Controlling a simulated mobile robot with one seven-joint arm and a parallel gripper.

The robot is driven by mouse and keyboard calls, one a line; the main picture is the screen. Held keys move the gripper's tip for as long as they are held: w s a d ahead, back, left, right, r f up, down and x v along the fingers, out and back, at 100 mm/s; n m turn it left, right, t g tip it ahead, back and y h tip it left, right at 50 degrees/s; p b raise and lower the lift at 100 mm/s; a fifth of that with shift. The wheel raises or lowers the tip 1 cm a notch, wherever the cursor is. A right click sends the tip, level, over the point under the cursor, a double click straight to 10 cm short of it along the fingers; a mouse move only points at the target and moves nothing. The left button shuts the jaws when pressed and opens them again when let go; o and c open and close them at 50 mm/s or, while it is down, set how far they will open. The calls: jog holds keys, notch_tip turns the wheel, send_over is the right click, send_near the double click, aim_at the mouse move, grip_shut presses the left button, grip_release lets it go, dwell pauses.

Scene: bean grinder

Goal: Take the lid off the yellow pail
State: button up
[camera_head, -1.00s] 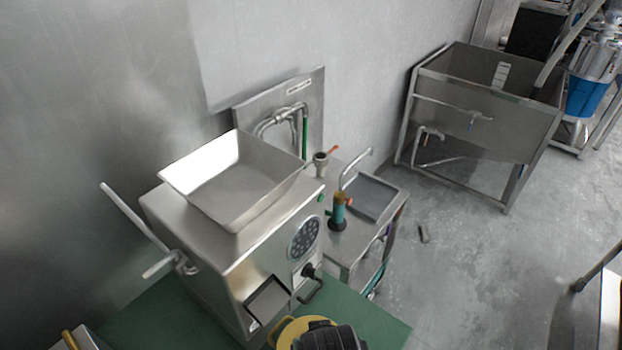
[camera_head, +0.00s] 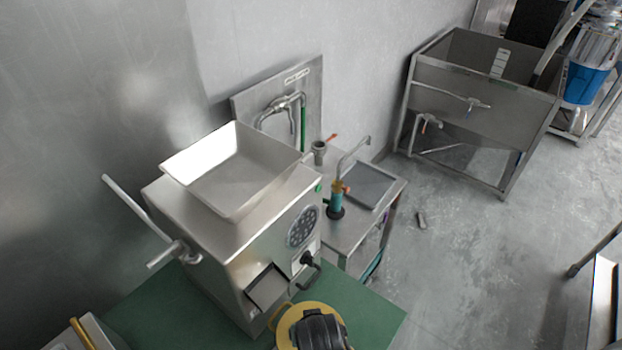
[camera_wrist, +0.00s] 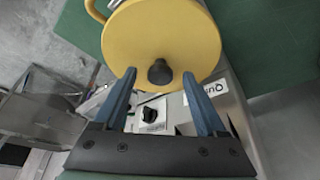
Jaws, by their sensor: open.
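The yellow pail (camera_head: 284,322) stands on the green table, in front of the grinder's chute. Its top and part of its handle show at the bottom of the head view. In the wrist view its round yellow lid (camera_wrist: 190,38) is on, with a dark round knob (camera_wrist: 160,72) near the edge closest to my fingers. My gripper (camera_wrist: 159,75) is open, its two blue fingers over the lid, one on either side of the knob with gaps between. I cannot tell how far down they reach. In the head view my dark gripper body covers part of the lid.
The steel grinder (camera_head: 245,245) with its hopper (camera_head: 235,180) stands right behind the pail. Its dark knob and handle (camera_head: 310,270) are close to the pail. The green table (camera_head: 370,310) is clear to the right. A steel side table (camera_head: 350,235) stands behind.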

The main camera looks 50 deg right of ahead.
grip_shut()
dwell(0.3)
jog(key=shift+r, duration=0.1)
